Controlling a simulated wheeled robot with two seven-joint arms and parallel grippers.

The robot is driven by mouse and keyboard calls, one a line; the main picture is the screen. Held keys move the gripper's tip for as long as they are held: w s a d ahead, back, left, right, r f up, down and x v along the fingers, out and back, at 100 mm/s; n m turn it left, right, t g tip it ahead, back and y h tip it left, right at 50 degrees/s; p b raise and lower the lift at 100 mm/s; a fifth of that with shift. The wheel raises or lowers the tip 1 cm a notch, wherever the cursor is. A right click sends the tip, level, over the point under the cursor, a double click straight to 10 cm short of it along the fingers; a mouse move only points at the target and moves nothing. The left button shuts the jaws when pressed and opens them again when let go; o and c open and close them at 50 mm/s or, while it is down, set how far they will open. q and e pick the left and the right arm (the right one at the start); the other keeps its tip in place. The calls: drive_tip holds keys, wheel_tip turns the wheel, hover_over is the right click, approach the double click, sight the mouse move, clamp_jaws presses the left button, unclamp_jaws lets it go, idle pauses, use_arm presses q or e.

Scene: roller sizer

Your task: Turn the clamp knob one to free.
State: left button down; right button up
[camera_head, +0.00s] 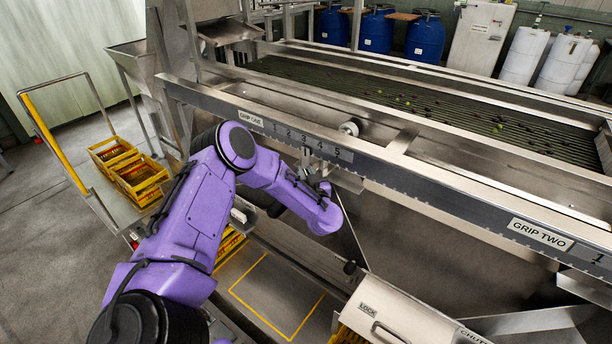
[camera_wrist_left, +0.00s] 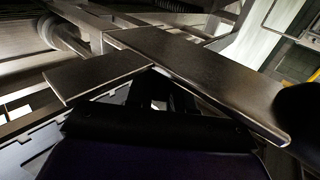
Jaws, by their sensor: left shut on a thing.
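My left arm (camera_head: 205,190) reaches across to the front rail of the sizer. Its gripper (camera_head: 312,163) is at the underside of the rail, below the numbered scale marked GRIP ONE (camera_head: 250,118). In the left wrist view, the dark fingers (camera_wrist_left: 162,92) are close together and reach up behind flat metal bars (camera_wrist_left: 205,80). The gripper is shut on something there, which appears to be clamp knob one. The knob itself is mostly hidden, so how far it is turned cannot be told. My right gripper is not in view.
The long metal rail (camera_head: 440,185) runs right to the GRIP TWO label (camera_head: 541,234). A white roller end (camera_head: 349,128) sits just above the scale. A LOCK-labelled chute cover (camera_head: 405,310) is below right. Yellow crates (camera_head: 140,178) stand on the left.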

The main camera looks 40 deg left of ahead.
use_arm(q)
drive_tip(key=n+g+y+b, duration=0.1)
drive_tip(key=n+g+b, duration=0.1)
drive_tip(key=g, duration=0.2)
drive_tip(key=n+g+y+b, duration=0.2)
drive_tip(key=n+g, duration=0.1)
drive_tip(key=g, duration=0.1)
drive_tip(key=shift+d+f+n+b, duration=0.1)
drive_tip(key=shift+f+n+b, duration=0.1)
drive_tip(key=shift+n+b, duration=0.1)
drive_tip(key=n+g+b, duration=0.1)
drive_tip(key=g+b, duration=0.1)
drive_tip(key=g, duration=0.1)
drive_tip(key=shift+r+n, duration=0.1)
drive_tip(key=shift+n, duration=0.3)
drive_tip(key=shift+r+g, duration=0.1)
drive_tip(key=shift+g, duration=0.2)
drive_tip(key=shift+n, duration=0.3)
drive_tip(key=c, duration=1.1)
unclamp_jaws()
drive_tip(key=d+b, duration=0.1)
drive_tip(key=d, duration=0.2)
drive_tip(key=w+d+b, duration=0.1)
drive_tip(key=d, duration=0.6)
drive_tip(key=shift+w+d+b, duration=0.15)
drive_tip(key=shift+b, duration=0.25)
